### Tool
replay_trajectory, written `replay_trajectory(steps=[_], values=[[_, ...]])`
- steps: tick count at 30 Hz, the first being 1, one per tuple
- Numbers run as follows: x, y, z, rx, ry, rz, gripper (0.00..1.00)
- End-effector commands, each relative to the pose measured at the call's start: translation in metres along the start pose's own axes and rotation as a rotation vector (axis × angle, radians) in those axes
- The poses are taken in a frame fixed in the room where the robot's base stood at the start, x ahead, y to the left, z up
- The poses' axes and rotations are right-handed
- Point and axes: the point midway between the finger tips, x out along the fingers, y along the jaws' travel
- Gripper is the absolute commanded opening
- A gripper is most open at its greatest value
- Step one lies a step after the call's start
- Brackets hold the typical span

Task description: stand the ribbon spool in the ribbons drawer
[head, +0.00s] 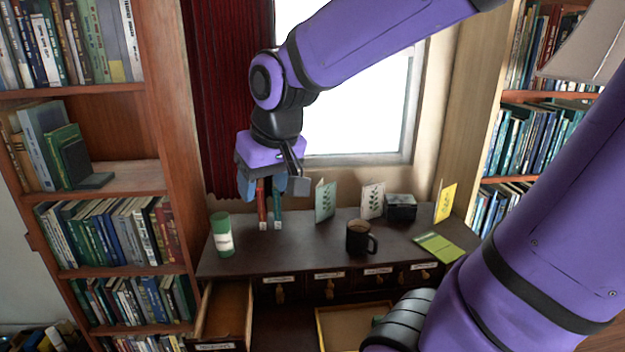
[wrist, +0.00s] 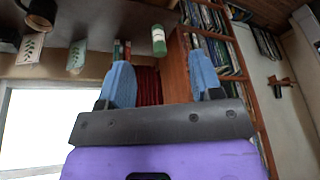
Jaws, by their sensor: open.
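No thing is clearly recognisable as the ribbon spool. A green cylinder with a white band (head: 221,236) stands upright at the desk's left end; it also shows in the wrist view (wrist: 158,40). The leftmost drawer (head: 228,312) is pulled open, its visible inside is bare, and its label is too small to read. My gripper (head: 262,190) is open and empty above the back left of the desk, right of the cylinder. Its two blue fingers are spread apart in the wrist view (wrist: 159,64).
Red and green upright items (head: 263,205) stand below my gripper. A dark mug (head: 358,238), cards (head: 325,201), a black box (head: 400,208) and a green pad (head: 440,246) occupy the desk (head: 290,248). A lower open tray (head: 345,318) is partly hidden by my arm. Bookshelves flank the desk.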

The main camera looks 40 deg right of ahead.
Motion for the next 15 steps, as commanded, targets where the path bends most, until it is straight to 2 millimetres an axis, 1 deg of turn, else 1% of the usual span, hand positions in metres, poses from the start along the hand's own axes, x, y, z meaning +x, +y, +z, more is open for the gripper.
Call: replay_trajectory(steps=[1, 6, 10, 12, 15], values=[[-0.014, 0.003, 0.011, -0.01, 0.022, 0.0, 0.59], [-0.046, 0.011, 0.046, -0.048, 0.069, 0.003, 0.59], [-0.061, 0.015, 0.068, -0.071, 0.095, 0.006, 0.59], [-0.065, 0.017, 0.076, -0.08, 0.102, 0.007, 0.59], [-0.068, 0.018, 0.082, -0.086, 0.109, 0.009, 0.59]])
